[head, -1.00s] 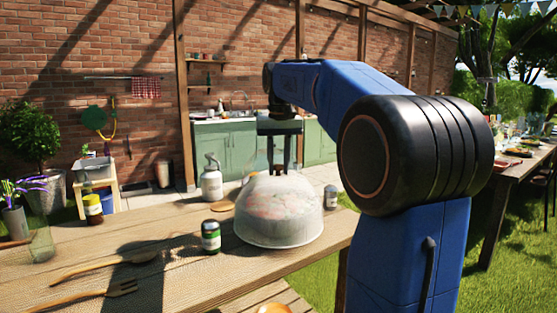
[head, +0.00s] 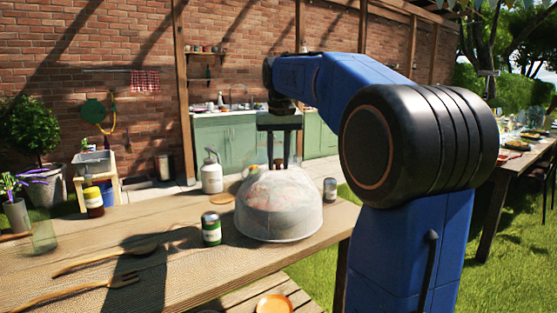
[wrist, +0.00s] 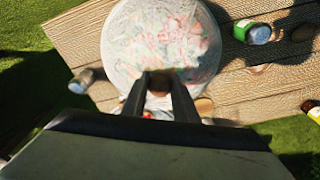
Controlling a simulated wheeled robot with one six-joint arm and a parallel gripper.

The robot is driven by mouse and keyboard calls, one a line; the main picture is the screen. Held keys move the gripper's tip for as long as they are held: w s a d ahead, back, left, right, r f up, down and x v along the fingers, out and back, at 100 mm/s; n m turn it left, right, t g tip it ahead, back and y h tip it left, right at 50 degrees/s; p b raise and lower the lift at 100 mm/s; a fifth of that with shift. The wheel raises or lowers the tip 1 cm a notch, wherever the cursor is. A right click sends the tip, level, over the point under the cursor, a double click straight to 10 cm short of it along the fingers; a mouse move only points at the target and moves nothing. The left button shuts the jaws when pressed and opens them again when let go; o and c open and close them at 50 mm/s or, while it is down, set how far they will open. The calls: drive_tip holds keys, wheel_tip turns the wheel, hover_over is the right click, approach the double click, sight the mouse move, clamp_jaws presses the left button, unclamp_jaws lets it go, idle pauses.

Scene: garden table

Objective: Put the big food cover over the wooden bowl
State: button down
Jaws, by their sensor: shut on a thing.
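The big food cover (head: 280,212) is a pale, see-through dome near the right end of the wooden table, rim down and roughly level. My gripper (head: 279,164) is at its top, shut on its handle; in the wrist view my gripper (wrist: 160,80) shows two dark fingers with a small brown piece between them. The cover also shows from above in the wrist view (wrist: 165,40). Blurred red and green patches show through it. I cannot tell whether the rim touches the table.
A green-labelled jar (head: 211,229) stands close left of the cover, a silver can (head: 330,190) close right. A white bottle (head: 212,173) and a flat wooden disc (head: 221,198) are behind left. A wooden spoon (head: 110,256) and fork (head: 80,290) lie front left. The table's right edge is near.

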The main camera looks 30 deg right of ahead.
drive_tip(key=shift+s+f, duration=0.1)
drive_tip(key=shift+f, duration=0.85)
drive_tip(key=c, duration=1.4)
unclamp_jaws()
drive_tip(key=shift+c, duration=0.2)
drive_tip(key=shift+o, duration=0.5)
wheel_tip(320, 180, up, 19)
drive_tip(key=s+a, duration=0.1)
drive_tip(key=s, duration=0.1)
drive_tip(key=shift+s, duration=0.2)
drive_tip(key=s+a+f+n+t, duration=0.1)
drive_tip(key=s+a+f, duration=0.4)
drive_tip(key=s+f, duration=0.4)
drive_tip(key=s+a+f+n+t, duration=0.1)
drive_tip(key=s+a+f, duration=0.3)
drive_tip(key=s+f, duration=0.5)
drive_tip(key=s+a+f+n+t, duration=0.1)
drive_tip(key=s+a+f, duration=0.4)
drive_tip(key=f, duration=1.9)
drive_tip(key=s+n, duration=0.1)
drive_tip(key=s, duration=0.3)
drive_tip(key=shift+a+f+n+t+y, duration=0.2)
drive_tip(key=shift+a+n+t+y, duration=0.1)
